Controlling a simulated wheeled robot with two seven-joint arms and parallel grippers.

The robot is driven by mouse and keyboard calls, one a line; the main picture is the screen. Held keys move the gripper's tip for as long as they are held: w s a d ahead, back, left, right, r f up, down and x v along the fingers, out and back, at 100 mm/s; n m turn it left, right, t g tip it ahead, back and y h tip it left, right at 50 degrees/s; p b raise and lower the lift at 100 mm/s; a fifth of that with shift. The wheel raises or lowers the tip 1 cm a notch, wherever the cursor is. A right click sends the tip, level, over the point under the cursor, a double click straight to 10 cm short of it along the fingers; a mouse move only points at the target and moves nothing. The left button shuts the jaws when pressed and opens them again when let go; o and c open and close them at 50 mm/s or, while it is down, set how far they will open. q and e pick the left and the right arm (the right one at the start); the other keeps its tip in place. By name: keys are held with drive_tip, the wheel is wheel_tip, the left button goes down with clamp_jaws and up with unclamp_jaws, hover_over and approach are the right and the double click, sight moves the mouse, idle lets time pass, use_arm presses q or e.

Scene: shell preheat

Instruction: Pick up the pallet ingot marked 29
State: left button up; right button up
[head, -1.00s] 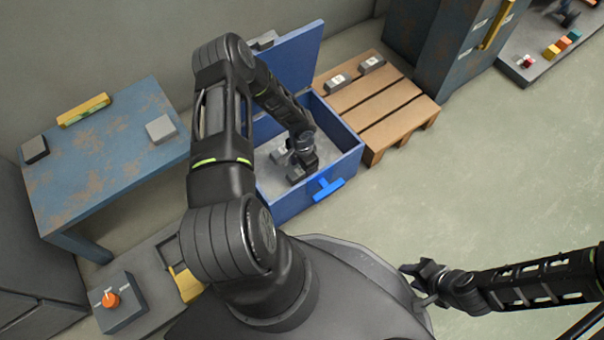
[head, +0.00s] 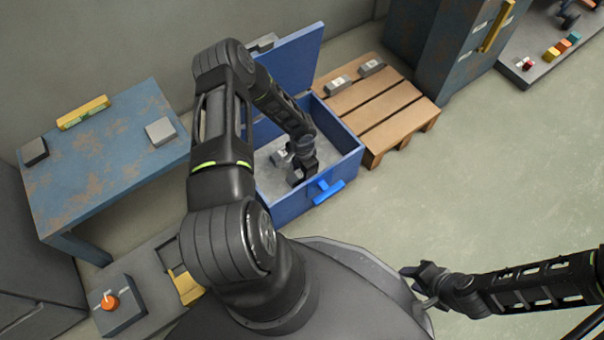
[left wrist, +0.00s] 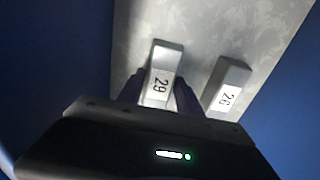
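The grey ingot marked 29 (left wrist: 161,72) lies on the pale floor of the open blue chest (head: 341,165). In the left wrist view it is between the two dark fingers of my left gripper (left wrist: 160,92), which sit close along its sides. Whether they press on it I cannot tell. In the head view the left gripper (head: 303,172) reaches down into the chest and partly hides the ingots. A second ingot, marked 26 (left wrist: 229,86), lies to the right, apart from the fingers. My right gripper (head: 418,284) is open and empty, outside the chest.
The chest's raised lid (head: 292,62) stands behind the left arm. A wooden pallet (head: 385,110) with two grey ingots is to the chest's right. A blue table (head: 95,165) stands at left, a control box with an orange knob (head: 110,301) below it.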

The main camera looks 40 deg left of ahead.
use_arm(q)
clamp_jaws()
idle(0.3)
idle(0.3)
wheel_tip(320, 180, up, 9)
drive_tip(key=p, duration=0.4)
drive_tip(key=shift+r, duration=0.5)
